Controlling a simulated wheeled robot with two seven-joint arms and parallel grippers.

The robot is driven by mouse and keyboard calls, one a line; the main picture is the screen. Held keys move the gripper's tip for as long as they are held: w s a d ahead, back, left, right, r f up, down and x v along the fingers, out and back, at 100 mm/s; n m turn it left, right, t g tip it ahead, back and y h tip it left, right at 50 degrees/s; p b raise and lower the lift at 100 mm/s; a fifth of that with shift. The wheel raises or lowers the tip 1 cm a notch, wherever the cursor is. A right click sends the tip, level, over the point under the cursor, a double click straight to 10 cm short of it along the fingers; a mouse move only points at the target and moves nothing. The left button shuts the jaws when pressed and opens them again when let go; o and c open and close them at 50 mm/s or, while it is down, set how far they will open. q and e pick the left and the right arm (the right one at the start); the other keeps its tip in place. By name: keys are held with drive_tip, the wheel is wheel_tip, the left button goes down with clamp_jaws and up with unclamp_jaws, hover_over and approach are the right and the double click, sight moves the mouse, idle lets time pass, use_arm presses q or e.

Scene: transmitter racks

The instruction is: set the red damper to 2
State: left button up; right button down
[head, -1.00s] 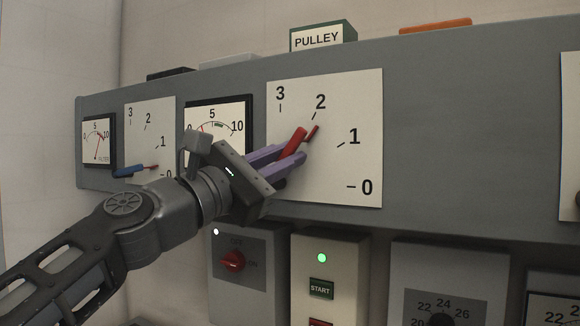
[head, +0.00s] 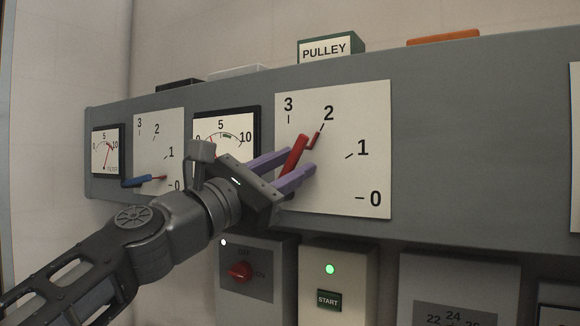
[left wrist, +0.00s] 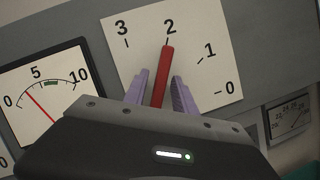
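The red damper is a red lever (head: 294,156) with a thin red pointer (head: 313,141) on a white dial plate (head: 345,190) marked 0 to 3. The pointer's tip lies at the tick for 2. In the left wrist view the lever (left wrist: 163,75) also lines up with the 2 tick. My left gripper (head: 301,160) is at the dial, its purple fingers on either side of the lever. In the left wrist view, a narrow gap shows between the lever and each finger, so the gripper (left wrist: 160,83) looks open. My right gripper is not in view.
Below stand a box with a red knob (head: 240,272) and one with a green START button (head: 328,300).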

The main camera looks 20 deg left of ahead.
use_arm(q)
drive_tip(key=shift+o, duration=0.2)
drive_tip(key=shift+s, duration=0.1)
drive_tip(key=b+v, duration=0.1)
drive_tip(key=v, duration=0.6)
drive_tip(key=shift+s+f+b, duration=0.2)
drive_tip(key=shift+s+b, duration=0.05)
drive_tip(key=shift+b, duration=0.15)
drive_tip(key=shift+a, duration=0.1)
